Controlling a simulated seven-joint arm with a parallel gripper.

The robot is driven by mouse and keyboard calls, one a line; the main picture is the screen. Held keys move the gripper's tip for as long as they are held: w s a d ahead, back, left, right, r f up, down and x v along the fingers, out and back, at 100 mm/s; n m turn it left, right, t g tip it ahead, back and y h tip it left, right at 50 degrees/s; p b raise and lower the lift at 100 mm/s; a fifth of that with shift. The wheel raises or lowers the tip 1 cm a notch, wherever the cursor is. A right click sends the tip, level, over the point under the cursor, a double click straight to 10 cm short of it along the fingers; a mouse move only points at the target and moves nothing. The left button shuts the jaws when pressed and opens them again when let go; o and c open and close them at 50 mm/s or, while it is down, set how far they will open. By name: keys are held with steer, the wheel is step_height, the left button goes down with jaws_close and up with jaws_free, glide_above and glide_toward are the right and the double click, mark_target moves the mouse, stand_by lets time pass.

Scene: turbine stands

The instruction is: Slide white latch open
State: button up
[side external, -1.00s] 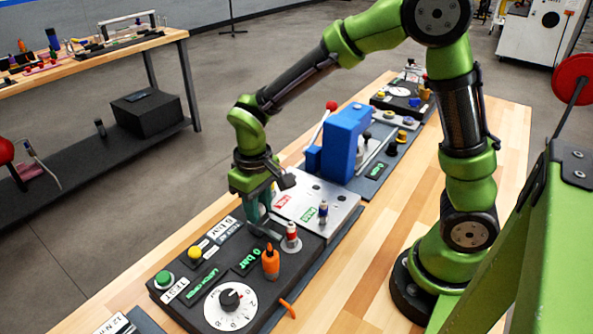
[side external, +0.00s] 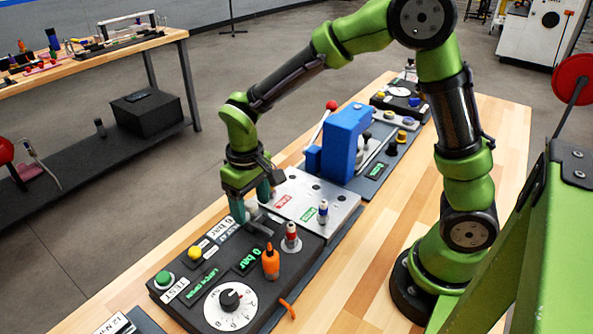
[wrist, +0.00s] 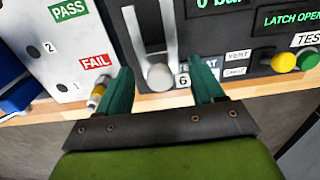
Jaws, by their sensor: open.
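The white latch, a rounded grey-white knob (wrist: 159,77) in a slot between two pale rails, shows in the wrist view between my gripper's fingers. My gripper (wrist: 166,78) is open, with one green finger on each side of the knob and visible gaps between. In the side view my gripper (side external: 250,203) is low over the far edge of the black panel (side external: 215,268), and the fingers partly hide the latch there. A panel sign reading "LATCH OPEN" (wrist: 292,17) shows at the upper right of the wrist view.
A metal plate with PASS and FAIL labels (side external: 318,195) adjoins the panel. A red-topped fitting (side external: 291,237), an orange part (side external: 270,262), a dial (side external: 230,302) and green and yellow buttons stand on or by the panel. A blue block (side external: 345,140) stands behind.

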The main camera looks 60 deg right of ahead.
mark_target(251, 203)
steer(key=shift+r, duration=3.5)
steer(key=shift+f, duration=0.15)
steer(key=s+d+r+m+t, duration=0.1)
steer(key=s+d+r+t, duration=0.1)
steer(key=s+r, duration=0.1)
steer(key=s+d+r+m+t+y, duration=0.1)
steer(key=s+d+r+t, duration=0.1)
steer(key=s, duration=0.4)
steer(key=s+d+r+m+t+y, duration=0.1)
steer(key=s+d+r+m+t, duration=0.1)
steer(key=s+r+t, duration=0.1)
steer(key=shift+s+r, duration=0.45)
steer(key=shift+s, duration=0.55)
